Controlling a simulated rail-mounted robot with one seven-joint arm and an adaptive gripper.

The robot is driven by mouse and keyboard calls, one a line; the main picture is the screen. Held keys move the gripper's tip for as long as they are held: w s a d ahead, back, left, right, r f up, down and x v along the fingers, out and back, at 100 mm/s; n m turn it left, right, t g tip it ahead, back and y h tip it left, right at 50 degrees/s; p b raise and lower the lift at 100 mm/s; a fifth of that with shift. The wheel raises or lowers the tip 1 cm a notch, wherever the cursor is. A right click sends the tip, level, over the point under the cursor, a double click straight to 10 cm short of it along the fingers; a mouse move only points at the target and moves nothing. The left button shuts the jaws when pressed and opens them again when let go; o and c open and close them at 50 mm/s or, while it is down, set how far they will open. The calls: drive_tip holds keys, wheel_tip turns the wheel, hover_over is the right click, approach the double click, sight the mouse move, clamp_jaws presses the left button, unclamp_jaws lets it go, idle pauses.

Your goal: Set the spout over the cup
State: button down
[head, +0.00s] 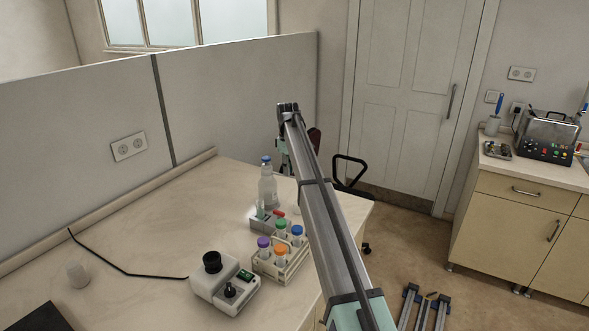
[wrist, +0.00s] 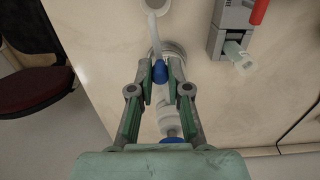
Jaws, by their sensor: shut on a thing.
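In the wrist view, my gripper (wrist: 160,82) is shut on the blue piece (wrist: 160,72) at the near end of a pale spout (wrist: 153,28). The spout runs toward the top of that picture, above a round base (wrist: 178,50) on the table. A white round thing (wrist: 158,5), perhaps the cup, is cut off by the top edge, close to the spout's far end. I cannot tell whether the spout's tip is over it. In the head view, my arm hides the spout. A small white cup (head: 77,274) stands at the left of the table there.
A blue-capped clear bottle (head: 267,190) stands at the table's back. A grey device with a red handle (head: 263,222), a tube rack (head: 284,262) and a white instrument (head: 225,288) stand nearby. A dark red chair (wrist: 32,85) is beside the table edge. The table's left half is mostly clear.

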drive_tip(key=shift+w, duration=0.1)
drive_tip(key=c, duration=1.1)
unclamp_jaws()
drive_tip(key=shift+r, duration=0.15)
wheel_tip(320, 180, up, 12)
drive_tip(key=shift+f, duration=0.1)
